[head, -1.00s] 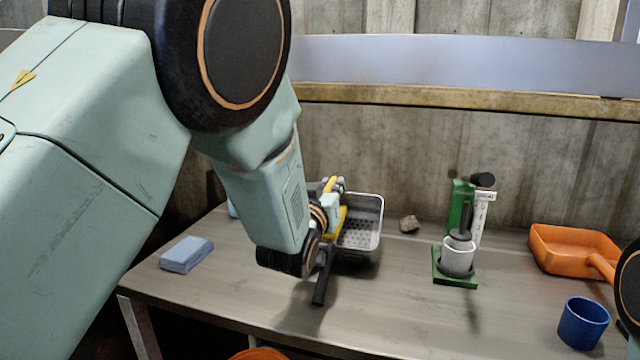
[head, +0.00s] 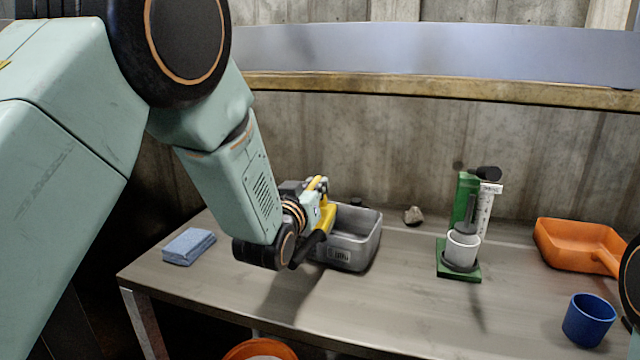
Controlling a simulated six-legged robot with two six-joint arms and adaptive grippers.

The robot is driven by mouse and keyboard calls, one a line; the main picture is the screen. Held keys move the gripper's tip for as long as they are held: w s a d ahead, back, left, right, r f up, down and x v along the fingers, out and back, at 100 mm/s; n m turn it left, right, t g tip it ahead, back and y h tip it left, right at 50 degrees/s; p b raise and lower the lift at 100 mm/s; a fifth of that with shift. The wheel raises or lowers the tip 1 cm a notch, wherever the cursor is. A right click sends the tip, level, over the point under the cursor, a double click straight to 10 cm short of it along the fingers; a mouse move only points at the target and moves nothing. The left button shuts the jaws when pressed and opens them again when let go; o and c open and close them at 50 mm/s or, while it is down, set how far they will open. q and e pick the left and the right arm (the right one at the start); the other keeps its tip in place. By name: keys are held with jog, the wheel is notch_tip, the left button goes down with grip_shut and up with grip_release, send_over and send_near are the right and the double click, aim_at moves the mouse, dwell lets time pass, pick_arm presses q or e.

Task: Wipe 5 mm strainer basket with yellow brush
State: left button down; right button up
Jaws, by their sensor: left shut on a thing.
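The strainer basket (head: 350,252) is a grey metal box with a small label on its near wall. It stands on the table, left of centre. My left gripper (head: 318,208) is shut at the basket's left end. The yellow brush (head: 327,217) is in its grip, at the basket's left rim; my wrist hides part of it. A dark bar slants down and left below the yellow part; I cannot tell what it belongs to. Whether the brush touches the basket is unclear. My right gripper is not in view.
A blue folded cloth (head: 189,246) lies left on the table. A green stand with a grey cup (head: 461,250), an orange scoop (head: 575,246) and a blue cup (head: 588,320) stand right. An orange bucket (head: 262,350) shows below the table's front edge.

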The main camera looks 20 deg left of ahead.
pick_arm(q)
jog(key=shift+s+r, duration=0.25)
jog(key=shift+r, duration=0.4)
jog(key=shift+w+r+p, duration=0.2)
jog(key=shift+r+p, duration=0.35)
jog(key=shift+p, duration=0.15)
jog(key=r+p, duration=0.2)
jog(key=r, duration=0.1)
jog(key=shift+s+r, duration=0.15)
jog(key=shift+s, duration=0.05)
jog(key=shift+w+r+p, duration=0.2)
jog(key=shift+r+p, duration=0.4)
jog(key=shift+p, duration=0.2)
jog(key=shift+s, duration=0.15)
jog(key=shift+r, duration=0.15)
